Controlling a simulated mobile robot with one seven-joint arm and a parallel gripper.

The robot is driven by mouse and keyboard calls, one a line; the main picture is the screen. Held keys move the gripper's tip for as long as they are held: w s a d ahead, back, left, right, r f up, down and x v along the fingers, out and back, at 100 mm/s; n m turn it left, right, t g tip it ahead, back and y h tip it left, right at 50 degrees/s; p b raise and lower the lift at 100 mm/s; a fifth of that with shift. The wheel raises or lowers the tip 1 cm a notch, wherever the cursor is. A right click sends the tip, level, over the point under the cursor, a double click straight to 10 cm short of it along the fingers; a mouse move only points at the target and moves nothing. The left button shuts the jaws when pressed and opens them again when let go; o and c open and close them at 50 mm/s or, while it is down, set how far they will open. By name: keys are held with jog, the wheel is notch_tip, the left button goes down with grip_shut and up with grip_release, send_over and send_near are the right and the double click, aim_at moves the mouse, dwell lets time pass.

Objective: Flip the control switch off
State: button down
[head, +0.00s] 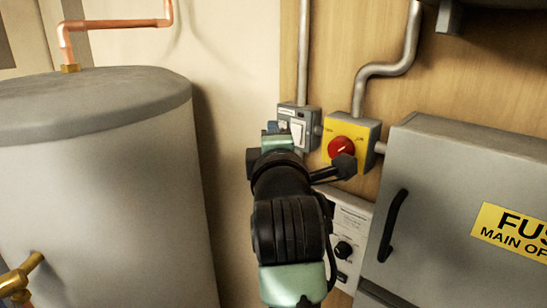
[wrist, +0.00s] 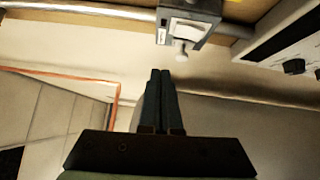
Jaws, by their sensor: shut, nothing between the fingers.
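A small grey switch box (head: 310,115) with a white face is mounted on the wooden panel. In the wrist view this box (wrist: 188,14) is at the top, with a pale switch lever (wrist: 182,48) sticking out of it. I cannot tell whether the lever is in its on or off position. My gripper (wrist: 160,72) is shut and empty. Its fingertips appear just below and left of the lever, with a small visible gap. In the head view my arm hides part of the box's left side, and the fingertips are hard to make out.
A yellow-fronted box with a red rotary knob (head: 341,148) is right of the switch box. Below it is a white control panel (head: 348,222) with black knobs. A grey fuse cabinet (head: 440,175) stands at the right. A large grey tank (head: 105,190) fills the left.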

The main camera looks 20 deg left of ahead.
jog(key=s+d+r+m+t+h+b, duration=0.2)
jog(key=s+d+r+m+t+h, duration=0.2)
jog(key=s+d+m, duration=0.5)
jog(key=s+d+r+m+t+h+b, duration=0.2)
jog(key=s+d+r+m+t, duration=0.4)
jog(key=m, duration=0.8)
jog(key=s+d+r+h, duration=0.1)
jog(key=s+d+r, duration=0.2)
jog(key=s+d, duration=0.1)
jog(key=shift+s+r+m+t+h, duration=0.2)
jog(key=shift+m+t+h, duration=0.1)
jog(key=shift+h, duration=0.1)
jog(key=c, duration=1.5)
grip_release()
jog(key=shift+w+a, duration=0.1)
jog(key=shift+c, duration=0.2)
